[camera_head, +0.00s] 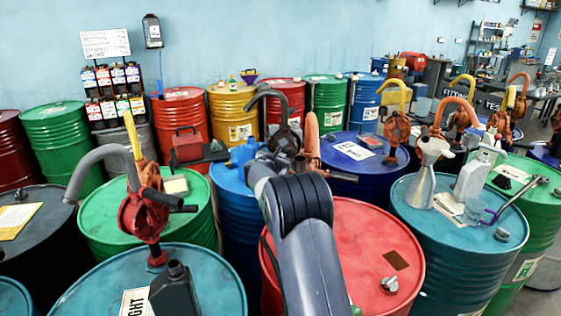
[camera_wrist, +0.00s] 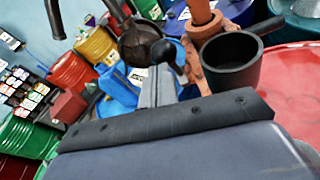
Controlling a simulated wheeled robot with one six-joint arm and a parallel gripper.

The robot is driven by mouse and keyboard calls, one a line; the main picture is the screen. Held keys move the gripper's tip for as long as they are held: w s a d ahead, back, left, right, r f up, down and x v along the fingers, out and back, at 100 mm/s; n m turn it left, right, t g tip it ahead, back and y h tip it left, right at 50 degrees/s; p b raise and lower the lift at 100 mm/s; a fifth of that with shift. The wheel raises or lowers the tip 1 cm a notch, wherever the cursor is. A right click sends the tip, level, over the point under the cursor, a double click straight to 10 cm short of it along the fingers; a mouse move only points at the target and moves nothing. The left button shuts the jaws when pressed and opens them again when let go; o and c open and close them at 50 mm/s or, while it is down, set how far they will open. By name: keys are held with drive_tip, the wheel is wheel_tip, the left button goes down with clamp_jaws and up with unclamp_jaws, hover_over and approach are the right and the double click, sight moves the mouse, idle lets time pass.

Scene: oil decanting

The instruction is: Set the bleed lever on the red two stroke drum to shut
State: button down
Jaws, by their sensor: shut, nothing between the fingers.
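The red drum (camera_head: 375,250) stands front centre in the head view, partly hidden behind my arm. Its red top also shows at the right of the wrist view (camera_wrist: 295,85). An orange pump column (camera_head: 312,145) rises behind my arm and shows closer in the wrist view (camera_wrist: 200,15). Beside it is a dark round cup-like part with a handle (camera_wrist: 230,60). A dark rounded knob (camera_wrist: 165,50) lies just past my fingertips; I cannot tell whether it is the bleed lever or whether they touch. My gripper (camera_wrist: 158,72) is shut and empty. The lever's setting cannot be read.
A blue drum (camera_head: 235,195) stands left of the red drum, and a teal drum (camera_head: 460,240) right. A red hand pump (camera_head: 145,210) and a dark bottle (camera_head: 175,290) crowd the front left. Pump spouts rise behind.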

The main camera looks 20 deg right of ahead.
drive_tip(key=shift+w+d+r+p, duration=0.25)
drive_tip(key=shift+r+p, duration=0.15)
drive_tip(key=shift+r, duration=0.15)
drive_tip(key=shift+w+d+r+g+y+p, duration=0.3)
drive_tip(key=shift+d+g+p, duration=0.05)
drive_tip(key=shift+g+p, duration=0.1)
drive_tip(key=shift+w+d+r+g+y+p, duration=0.25)
drive_tip(key=shift+r+g+p, duration=0.1)
drive_tip(key=shift+r+p, duration=0.1)
drive_tip(key=shift+w+d+r+g+y+p, duration=0.1)
drive_tip(key=shift+r+g+y+p, duration=0.2)
drive_tip(key=shift+r+p, duration=0.1)
drive_tip(key=shift+d+r, duration=0.15)
drive_tip(key=shift+r, duration=0.05)
drive_tip(key=s+a+f+b, duration=0.2)
drive_tip(key=a, duration=0.2)
wheel_tip(320, 180, up, 10)
drive_tip(key=d+p, duration=0.1)
drive_tip(key=shift+w, duration=0.15)
